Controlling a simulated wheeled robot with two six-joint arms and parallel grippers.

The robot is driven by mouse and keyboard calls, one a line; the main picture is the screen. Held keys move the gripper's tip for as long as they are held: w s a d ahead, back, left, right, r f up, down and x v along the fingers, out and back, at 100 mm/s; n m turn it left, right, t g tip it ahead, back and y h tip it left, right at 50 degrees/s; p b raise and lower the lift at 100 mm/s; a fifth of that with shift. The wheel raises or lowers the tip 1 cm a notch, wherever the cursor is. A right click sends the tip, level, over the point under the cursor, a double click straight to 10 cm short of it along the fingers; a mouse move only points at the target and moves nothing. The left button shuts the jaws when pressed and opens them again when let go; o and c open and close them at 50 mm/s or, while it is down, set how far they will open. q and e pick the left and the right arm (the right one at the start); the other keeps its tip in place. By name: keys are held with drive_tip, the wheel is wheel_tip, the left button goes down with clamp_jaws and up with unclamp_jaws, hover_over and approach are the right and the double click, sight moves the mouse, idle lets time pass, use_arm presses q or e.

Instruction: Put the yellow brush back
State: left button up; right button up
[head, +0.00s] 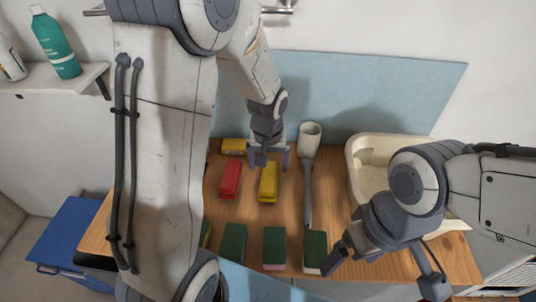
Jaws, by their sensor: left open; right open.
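The yellow brush (268,186) lies lengthwise on the wooden counter, to the right of a red brush (230,181). My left gripper (268,161) is open, over the far end of the yellow brush, with its fingers spread to either side. I cannot tell whether it touches the brush. The gripper partly hides that far end. My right gripper (338,254) is open and empty, low on the right, close beside a green-topped sponge (315,250).
More green-topped sponges (274,246) line the counter's (335,208) front. A long-handled white-headed tool (309,140) lies right of the brush. A yellow block (233,146) sits behind. A cream basin (360,160) stands at right, partly behind my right arm.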

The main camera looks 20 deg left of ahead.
sight(269, 177)
use_arm(q)
drive_tip(key=r, duration=0.5)
drive_tip(key=shift+s+d, duration=0.1)
drive_tip(key=shift+s, duration=0.25)
drive_tip(key=shift+f, duration=0.15)
drive_tip(key=f, duration=0.4)
drive_tip(key=w+f, duration=0.1)
drive_tip(key=f, duration=0.7)
drive_tip(key=shift+w+a+f, duration=0.1)
drive_tip(key=shift+w+a, duration=0.15)
drive_tip(key=shift+w, duration=0.05)
wheel_tip(269, 177, up, 3)
drive_tip(key=shift+f, duration=0.1)
drive_tip(key=shift+w+r, duration=0.1)
drive_tip(key=shift+r, duration=0.45)
drive_tip(key=shift+f, duration=0.1)
